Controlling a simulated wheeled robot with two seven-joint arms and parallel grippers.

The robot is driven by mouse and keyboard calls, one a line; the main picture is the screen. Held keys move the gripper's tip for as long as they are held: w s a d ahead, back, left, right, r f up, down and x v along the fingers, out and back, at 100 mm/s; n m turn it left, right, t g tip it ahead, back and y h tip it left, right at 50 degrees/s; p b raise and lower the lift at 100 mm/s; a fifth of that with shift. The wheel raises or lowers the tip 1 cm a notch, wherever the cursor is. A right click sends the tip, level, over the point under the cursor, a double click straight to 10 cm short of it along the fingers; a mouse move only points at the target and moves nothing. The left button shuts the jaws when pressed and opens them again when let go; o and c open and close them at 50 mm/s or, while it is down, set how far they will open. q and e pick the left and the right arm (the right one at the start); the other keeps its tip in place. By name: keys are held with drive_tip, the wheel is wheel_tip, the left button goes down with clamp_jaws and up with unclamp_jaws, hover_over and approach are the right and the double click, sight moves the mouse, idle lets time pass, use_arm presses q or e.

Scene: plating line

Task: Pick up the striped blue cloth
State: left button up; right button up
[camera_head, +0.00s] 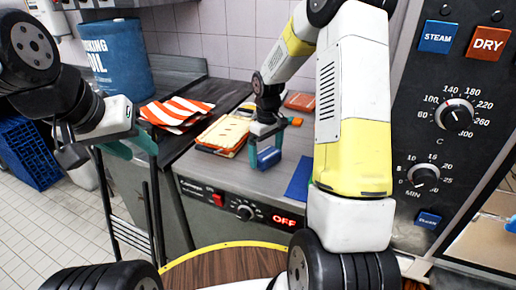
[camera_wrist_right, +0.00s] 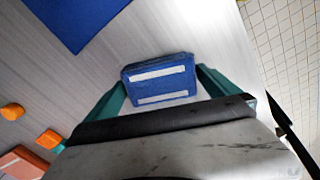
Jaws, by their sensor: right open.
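The striped blue cloth (camera_wrist_right: 160,70), a small folded block with two white stripes, lies on the grey metal counter in the right wrist view. In the head view its blue side shows under my right gripper (camera_head: 265,160). In the wrist view the green fingers of my right gripper (camera_wrist_right: 165,90) are open, one on each side of the cloth. I cannot tell whether they touch it. My left gripper (camera_head: 132,146) is at the left, away from the cloth, with its fingers apart and nothing visible between them.
An orange-and-white striped cloth (camera_head: 177,112) and a cream-orange stack (camera_head: 224,135) lie left of my right gripper. A flat blue sheet (camera_head: 299,180) lies to its right. Small orange pieces (camera_wrist_right: 49,140) are nearby. A blue oil drum (camera_head: 117,58) stands behind; an oven panel (camera_head: 440,130) rises at right.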

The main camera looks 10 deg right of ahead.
sight(266, 153)
drive_tip(key=shift+f, duration=0.2)
drive_tip(key=c, duration=1.2)
drive_tip(key=shift+c, duration=0.2)
drive_tip(key=shift+r, duration=0.2)
drive_tip(key=shift+r, duration=0.25)
wheel_tip(266, 153, up, 3)
drive_tip(key=s, duration=1)
drive_tip(key=s+r, duration=0.1)
drive_tip(key=s, duration=0.5)
drive_tip(key=shift+d, duration=0.3)
